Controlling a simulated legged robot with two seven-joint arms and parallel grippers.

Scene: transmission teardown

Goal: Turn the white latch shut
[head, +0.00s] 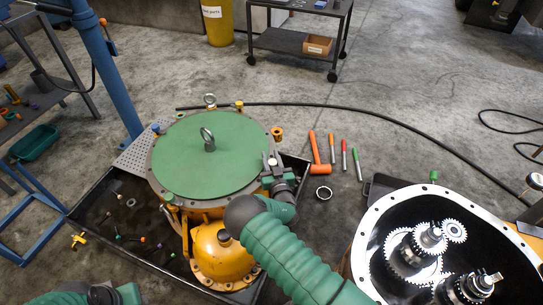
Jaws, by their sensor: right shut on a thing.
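The yellow transmission housing (222,255) stands in a black tray with a round green cover (185,150) on top. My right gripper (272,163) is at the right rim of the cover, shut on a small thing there. A small pale bit shows between its fingers, which fits the white latch, but the jaws hide most of it and I cannot tell its turn. My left gripper (104,294) shows only in part at the bottom left edge, and its fingers are not clear.
An open housing with gears (360,262) stands at the right. An orange mallet (318,150), several markers and a black ring (323,193) lie on the floor between. The black tray (85,222) holds loose small parts. A blue post (108,75) rises at the left.

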